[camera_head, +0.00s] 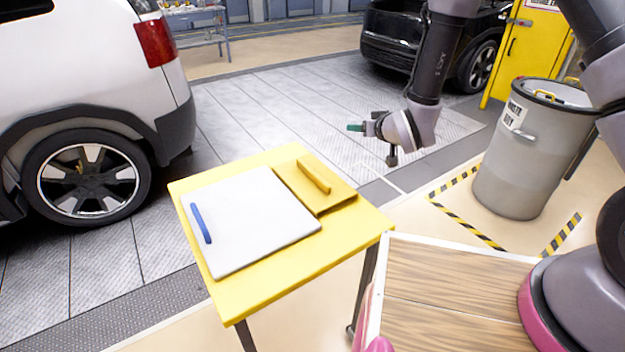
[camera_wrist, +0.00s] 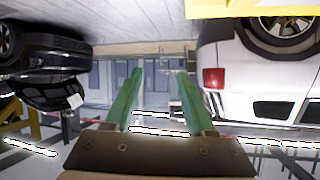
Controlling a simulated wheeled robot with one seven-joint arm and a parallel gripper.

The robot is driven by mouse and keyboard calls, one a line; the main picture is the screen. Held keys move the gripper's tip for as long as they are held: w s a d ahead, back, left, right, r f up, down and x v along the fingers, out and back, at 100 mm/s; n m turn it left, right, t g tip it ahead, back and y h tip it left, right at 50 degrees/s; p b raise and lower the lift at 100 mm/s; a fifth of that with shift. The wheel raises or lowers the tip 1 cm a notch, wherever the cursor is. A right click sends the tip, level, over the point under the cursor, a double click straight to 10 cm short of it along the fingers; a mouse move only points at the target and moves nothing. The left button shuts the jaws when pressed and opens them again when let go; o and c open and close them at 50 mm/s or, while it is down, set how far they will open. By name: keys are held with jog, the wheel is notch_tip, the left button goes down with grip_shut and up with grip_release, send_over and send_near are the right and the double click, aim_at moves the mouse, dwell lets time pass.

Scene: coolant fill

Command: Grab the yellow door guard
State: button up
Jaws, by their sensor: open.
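The yellow door guard (camera_head: 335,200) looks to be the flat yellow panel with a raised yellow bar handle (camera_head: 314,175), lying at the right back of the yellow table (camera_head: 262,293). Part of the panel seems covered by, or abuts, the white panel (camera_head: 250,225); I cannot tell which. My gripper (camera_head: 352,128) is in the air beyond and above the table's back right corner, apart from the guard and pointing left. In the wrist view my gripper's green fingers (camera_wrist: 163,75) stand apart with nothing between them. The guard's handle is not visible there.
The white panel carries a blue handle (camera_head: 201,223). A grey drum (camera_head: 525,160) stands right of the table inside striped floor marks. A wood-topped surface (camera_head: 450,295) is at the front right. A white car (camera_head: 85,100) is at left, a black car (camera_head: 400,40) behind.

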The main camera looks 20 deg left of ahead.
aim_at(316, 174)
jog(key=s+a+f+n+y, duration=0.1)
jog(key=s+a+f, duration=0.1)
jog(key=s+f, duration=0.1)
jog(key=s+a+f+n+y, duration=0.1)
jog(key=s+f, duration=0.2)
jog(key=f, duration=0.1)
jog(key=s+a+f+n+g+y, duration=0.1)
jog(key=s+a+f, duration=0.1)
jog(key=s+f, duration=0.2)
jog(key=shift+a+f+n, duration=0.3)
jog(key=shift+a+f, duration=0.05)
jog(key=x, duration=0.4)
jog(key=shift+a+f, duration=0.3)
jog(key=shift+f+x, duration=0.2)
jog(key=shift+x, duration=2.8)
jog(key=shift+d, duration=0.2)
grip_shut()
